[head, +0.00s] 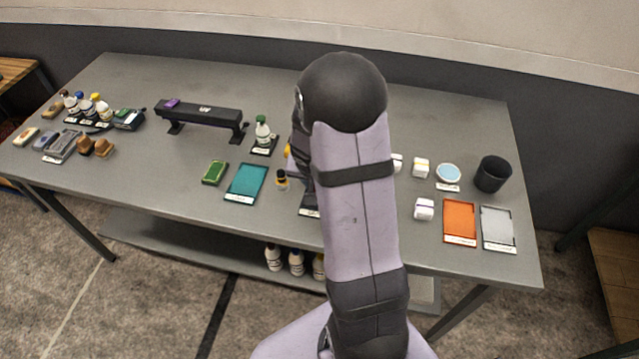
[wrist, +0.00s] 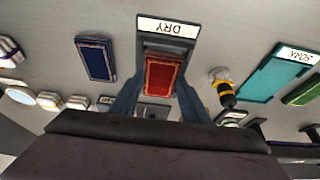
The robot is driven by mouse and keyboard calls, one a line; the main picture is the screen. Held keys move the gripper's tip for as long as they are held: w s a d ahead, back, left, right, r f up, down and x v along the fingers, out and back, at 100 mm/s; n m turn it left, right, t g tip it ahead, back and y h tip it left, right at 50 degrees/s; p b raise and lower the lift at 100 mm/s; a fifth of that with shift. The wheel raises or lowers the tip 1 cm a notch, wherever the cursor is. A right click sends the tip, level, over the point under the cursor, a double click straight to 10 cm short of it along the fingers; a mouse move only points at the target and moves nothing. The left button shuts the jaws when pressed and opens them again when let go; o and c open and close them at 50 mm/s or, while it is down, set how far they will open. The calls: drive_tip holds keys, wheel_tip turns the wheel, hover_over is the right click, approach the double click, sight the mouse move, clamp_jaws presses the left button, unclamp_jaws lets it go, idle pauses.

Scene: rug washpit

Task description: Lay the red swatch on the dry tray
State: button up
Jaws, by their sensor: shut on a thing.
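The red swatch (wrist: 164,74) is between the two fingers of my gripper (wrist: 160,82) in the wrist view. My gripper is shut on it. The dry tray (wrist: 165,44), grey with a white DRY label, lies directly behind and under the swatch in that view. I cannot tell whether the swatch touches the tray or is just above it. In the head view my arm hides the gripper, the swatch and most of the dry tray; only a sliver of what seems to be the tray's label end (head: 309,211) shows.
A blue swatch (wrist: 95,58) lies left of the tray in the wrist view. A yellow-and-black bottle (wrist: 223,88) stands close on the right, then the teal SOAK tray (head: 247,182) and a green swatch (head: 215,172). Orange (head: 460,221) and pale grey (head: 497,228) trays lie at the right.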

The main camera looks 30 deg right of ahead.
drive_tip(key=o, duration=1.5)
drive_tip(key=shift+c, duration=0.2)
drive_tip(key=shift+r+p, duration=2.8)
drive_tip(key=shift+r, duration=0.7)
